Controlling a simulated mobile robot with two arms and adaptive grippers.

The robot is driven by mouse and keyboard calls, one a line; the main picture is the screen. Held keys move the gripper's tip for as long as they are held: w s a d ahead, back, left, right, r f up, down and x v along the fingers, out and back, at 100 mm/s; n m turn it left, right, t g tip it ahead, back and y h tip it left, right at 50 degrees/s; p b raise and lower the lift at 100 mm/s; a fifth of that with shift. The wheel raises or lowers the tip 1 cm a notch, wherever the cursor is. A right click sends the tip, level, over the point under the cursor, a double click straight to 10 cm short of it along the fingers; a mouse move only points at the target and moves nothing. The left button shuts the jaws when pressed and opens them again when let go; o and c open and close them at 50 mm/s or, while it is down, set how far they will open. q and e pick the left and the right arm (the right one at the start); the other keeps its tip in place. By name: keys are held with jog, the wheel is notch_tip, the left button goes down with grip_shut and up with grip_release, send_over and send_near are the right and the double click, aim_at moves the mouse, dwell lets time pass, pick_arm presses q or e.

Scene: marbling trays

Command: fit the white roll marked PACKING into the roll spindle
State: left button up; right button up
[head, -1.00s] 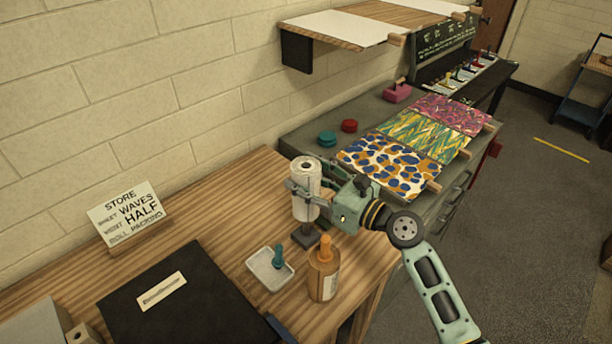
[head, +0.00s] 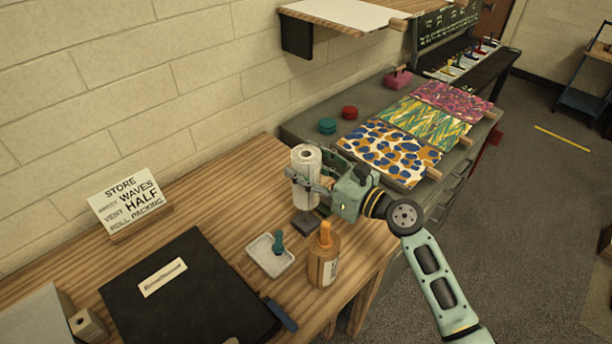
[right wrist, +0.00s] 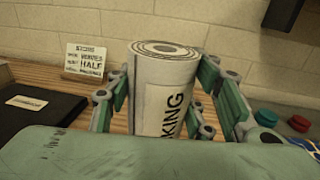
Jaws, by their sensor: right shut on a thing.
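The white roll (head: 306,165) stands upright in my right gripper (head: 309,186), which is shut on it near mid-height. In the right wrist view the roll (right wrist: 150,85) sits between the two fingers, with black letters ending in "KING" on its side. The dark square base of the roll spindle (head: 305,224) is on the wooden table, directly below the roll in the head view. The spindle's post does not show; I cannot tell whether the roll is around it or in front of it. My left gripper is not in view.
An amber bottle (head: 323,268) and a white dish (head: 262,265) with a teal-handled item stand close in front of the base. A black folder (head: 215,315) and a lettered sign (head: 128,198) are at left. Marbled sheets (head: 390,155) lie on the grey cabinet at right.

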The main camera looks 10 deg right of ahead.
jog(key=shift+r+p, duration=0.1)
jog(key=shift+p, duration=0.4)
dwell(1.0)
jog(key=shift+f+b, duration=3.25)
jog(key=shift+f, duration=0.9)
jog(key=o, duration=1.3)
notch_tip(320, 180, up, 10)
jog(key=shift+r, duration=0.1)
